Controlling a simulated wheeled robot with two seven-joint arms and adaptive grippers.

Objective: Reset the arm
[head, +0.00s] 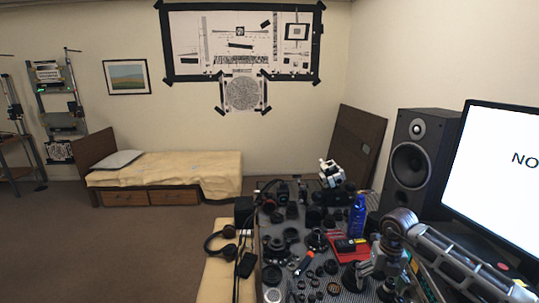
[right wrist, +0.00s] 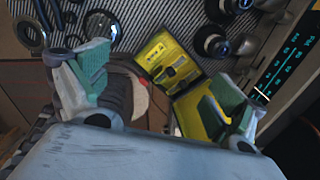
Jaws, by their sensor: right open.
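My right arm comes in from the right in the head view. Its gripper (head: 376,268) hangs over the right front part of the crowded table. In the right wrist view the same gripper (right wrist: 150,82) has its two green-padded fingers wide apart with nothing held between them. Beyond the fingers an open case with a yellow lining (right wrist: 170,62) lies below. My left arm and gripper are not in view.
The striped mat (right wrist: 140,14) bears several dark lens parts and rings. A speaker (head: 414,160) and monitor (head: 500,175) stand right. Floor at left is clear.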

